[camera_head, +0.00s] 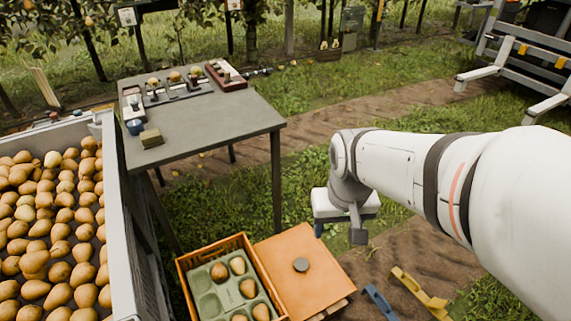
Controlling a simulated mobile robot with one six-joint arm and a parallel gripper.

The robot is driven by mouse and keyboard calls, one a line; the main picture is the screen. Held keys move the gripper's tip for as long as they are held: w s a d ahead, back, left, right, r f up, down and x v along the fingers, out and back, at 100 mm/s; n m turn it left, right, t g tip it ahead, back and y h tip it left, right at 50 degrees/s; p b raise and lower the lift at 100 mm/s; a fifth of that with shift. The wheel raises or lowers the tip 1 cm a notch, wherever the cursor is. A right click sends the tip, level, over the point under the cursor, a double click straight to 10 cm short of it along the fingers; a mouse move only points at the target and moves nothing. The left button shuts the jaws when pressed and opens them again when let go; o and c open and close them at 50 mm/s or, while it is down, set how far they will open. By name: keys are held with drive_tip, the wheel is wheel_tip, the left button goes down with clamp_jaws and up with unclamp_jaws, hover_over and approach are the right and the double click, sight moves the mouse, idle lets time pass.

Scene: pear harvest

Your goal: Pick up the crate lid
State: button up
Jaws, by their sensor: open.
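The crate lid (305,285) is a flat orange-brown board with a round dark knob (301,264) on top. It lies flat just right of the orange crate (183,277), low down at the bottom middle of the head view. The crate is uncovered and holds a green tray with several pears in pockets. My gripper (339,235) is open and empty, pointing down. In the picture it is above and right of the knob, apart from the lid. Its exact height over the lid cannot be told.
A grey table (205,120) with pears on trays and small tools stands behind. A big bin (118,220) full of pears is at left. A blue piece (380,301) and a yellow piece (423,295) lie right of the lid. A white rack (520,70) stands at far right.

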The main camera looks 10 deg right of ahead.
drive_tip(key=o, duration=0.6)
drive_tip(key=w+f+b, duration=0.1)
drive_tip(key=w+f, duration=0.2)
drive_tip(key=w, duration=0.2)
drive_tip(key=w+f+b, duration=0.1)
drive_tip(key=w+f, duration=0.3)
drive_tip(key=w+f+b, duration=0.1)
drive_tip(key=w+f, duration=0.3)
drive_tip(key=w, duration=0.1)
drive_tip(key=shift+w+a+f, duration=0.15)
drive_tip(key=shift+w, duration=0.15)
drive_tip(key=b, duration=0.8)
hover_over(301, 263)
drive_tip(key=f, duration=4.7)
drive_tip(key=shift+s+d+f, duration=0.25)
drive_tip(key=shift+s+f, duration=0.1)
drive_tip(key=shift+s, duration=0.05)
drive_tip(key=shift+w+a+f+b, duration=0.15)
drive_tip(key=shift+f+b, duration=0.35)
drive_tip(key=shift+f, duration=0.7)
drive_tip(key=shift+w+a+f+b, duration=0.1)
drive_tip(key=shift+f+b, duration=0.35)
drive_tip(key=shift+f, duration=0.75)
